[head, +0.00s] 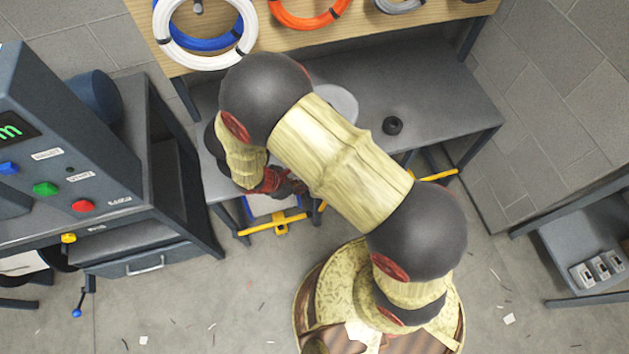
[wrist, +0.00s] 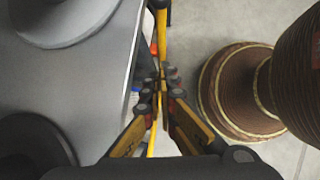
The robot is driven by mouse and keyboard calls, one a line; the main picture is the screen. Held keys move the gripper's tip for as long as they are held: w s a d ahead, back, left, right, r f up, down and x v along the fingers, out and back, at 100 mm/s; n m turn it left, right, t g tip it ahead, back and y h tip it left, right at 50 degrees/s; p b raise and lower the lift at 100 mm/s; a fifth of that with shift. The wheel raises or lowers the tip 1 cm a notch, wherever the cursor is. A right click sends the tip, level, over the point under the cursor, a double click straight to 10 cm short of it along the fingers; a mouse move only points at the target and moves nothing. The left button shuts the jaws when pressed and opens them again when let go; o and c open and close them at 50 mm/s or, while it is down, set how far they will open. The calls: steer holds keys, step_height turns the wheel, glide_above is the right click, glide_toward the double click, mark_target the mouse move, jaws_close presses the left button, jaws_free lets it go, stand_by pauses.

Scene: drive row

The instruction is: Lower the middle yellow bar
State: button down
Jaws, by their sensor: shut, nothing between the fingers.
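Yellow bars run along the front of the grey bench. In the head view a left yellow bar (head: 260,228) with a small tab shows below my gripper, and a right yellow bar (head: 440,175) shows past my arm. My arm hides the stretch between them, so I cannot tell the middle bar there. In the wrist view a yellow bar (wrist: 162,35) runs up the picture beside the bench edge, passing at my fingertips. My gripper (wrist: 160,84) is shut and empty close to this bar; whether it touches is unclear. In the head view my gripper (head: 288,187) is partly hidden by my wrist.
A wooden shelf with coiled cables is above. A control cabinet (head: 60,130) with coloured buttons stands left. Open floor lies in front, with a low shelf (head: 590,235) at right.

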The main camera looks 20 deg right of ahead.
steer(key=d+r+b+x, duration=0.1)
steer(key=b+x, duration=0.4)
steer(key=x, duration=0.7)
steer(key=shift+w+d+b, duration=0.15)
steer(key=shift+d+b, duration=0.2)
steer(key=shift+d, duration=0.4)
steer(key=shift+d, duration=0.1)
